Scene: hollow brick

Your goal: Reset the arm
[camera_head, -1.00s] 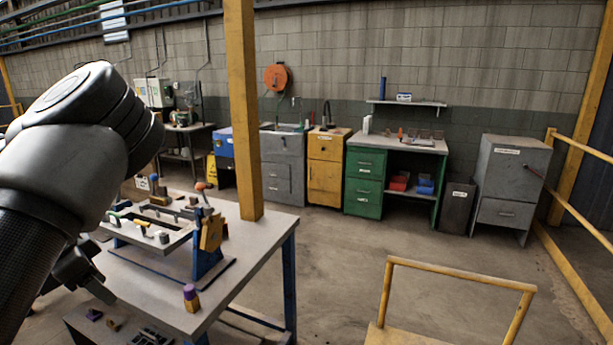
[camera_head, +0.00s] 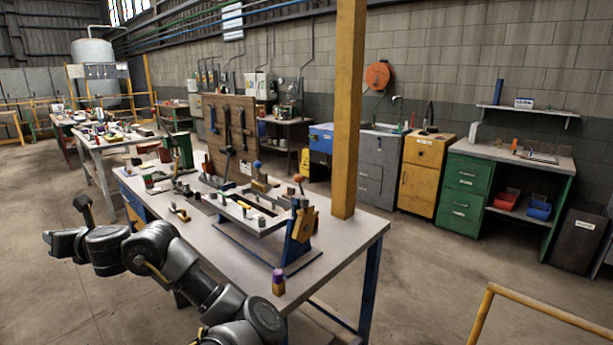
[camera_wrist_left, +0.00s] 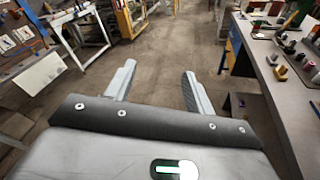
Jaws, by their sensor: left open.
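My left arm (camera_head: 150,245) comes in from the bottom of the head view and stretches to the left, beside the near long side of the workbench (camera_head: 335,240). Its gripper end is small and dark at the far left of that view, so the fingers are hard to make out there. In the left wrist view the left gripper (camera_wrist_left: 158,72) is open and empty, its two pale fingers well apart over bare floor. The workbench also shows in that view (camera_wrist_left: 290,105), to the right of the fingers and apart from them. My right gripper is not in view.
A tray-like fixture (camera_head: 285,222) and several tools lie on the workbench. A yellow post (camera_head: 348,110) rises at its far side. A yellow rail (camera_head: 540,315) stands at the lower right. The floor (camera_head: 60,310) left of the bench is clear.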

